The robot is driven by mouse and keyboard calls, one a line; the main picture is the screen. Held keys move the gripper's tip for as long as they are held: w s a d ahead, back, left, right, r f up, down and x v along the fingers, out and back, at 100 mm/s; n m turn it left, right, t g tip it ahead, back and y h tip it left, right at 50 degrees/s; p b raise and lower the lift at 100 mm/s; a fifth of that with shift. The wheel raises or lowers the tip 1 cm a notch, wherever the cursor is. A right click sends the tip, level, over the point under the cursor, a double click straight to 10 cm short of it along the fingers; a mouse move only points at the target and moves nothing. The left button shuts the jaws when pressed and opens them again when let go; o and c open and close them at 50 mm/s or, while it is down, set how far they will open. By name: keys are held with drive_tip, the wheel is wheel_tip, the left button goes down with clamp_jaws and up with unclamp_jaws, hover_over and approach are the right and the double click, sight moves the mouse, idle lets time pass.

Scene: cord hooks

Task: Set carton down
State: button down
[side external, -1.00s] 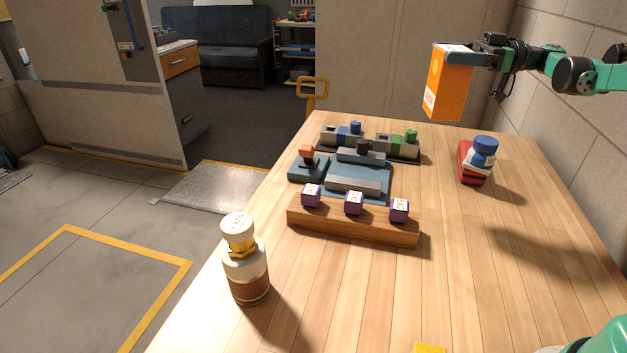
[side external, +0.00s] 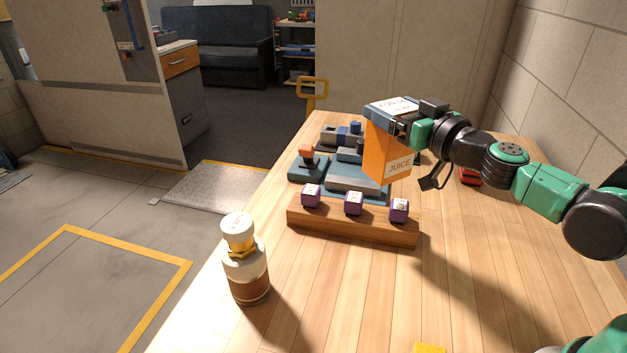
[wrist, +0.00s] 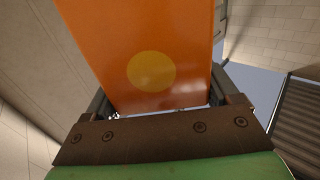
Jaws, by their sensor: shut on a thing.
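An orange juice carton (side external: 388,152) with a white label is held up in the air in the side external view, above the right side of the grey-blue fixture. My gripper (side external: 392,110) is shut on the carton near its top. In the wrist view the carton (wrist: 150,45) fills the middle, with a yellow round spot on its face, between my gripper's two fingers (wrist: 158,108). The carton's underside appears clear of the table, though the exact gap is hard to judge.
A wooden block (side external: 350,223) with 3 purple cubes stands in front of the fixture (side external: 352,185). A brown-and-white bottle (side external: 246,268) stands at the table's left edge. A red object (side external: 470,176) is partly hidden behind my arm.

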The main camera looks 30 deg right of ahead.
drive_tip(key=shift+d, duration=0.15)
drive_tip(key=d, duration=0.5)
drive_tip(key=w+a+r+n+g+y, duration=0.2)
drive_tip(key=a+n+y, duration=0.3)
drive_tip(key=a, duration=0.4)
drive_tip(key=w+a+r+n+g+y, duration=0.2)
drive_tip(key=a+n+g+y, duration=0.1)
drive_tip(key=a+y, duration=0.55)
drive_tip(key=s+a+r+n+g+y, duration=0.2)
drive_tip(key=s+a+n+g, duration=0.4)
drive_tip(key=a, duration=0.5)
drive_tip(key=s+a+r+n+g+y, duration=0.25)
drive_tip(key=s+a+n+g, duration=0.35)
drive_tip(key=a, duration=0.5)
wheel_tip(320, 180, down, 19)
drive_tip(key=m+g, duration=0.1)
drive_tip(key=m, duration=0.1)
drive_tip(key=shift+w+a, duration=0.15)
drive_tip(key=shift+w, duration=0.2)
drive_tip(key=shift+f, duration=0.3)
drive_tip(key=shift+f, duration=0.3)
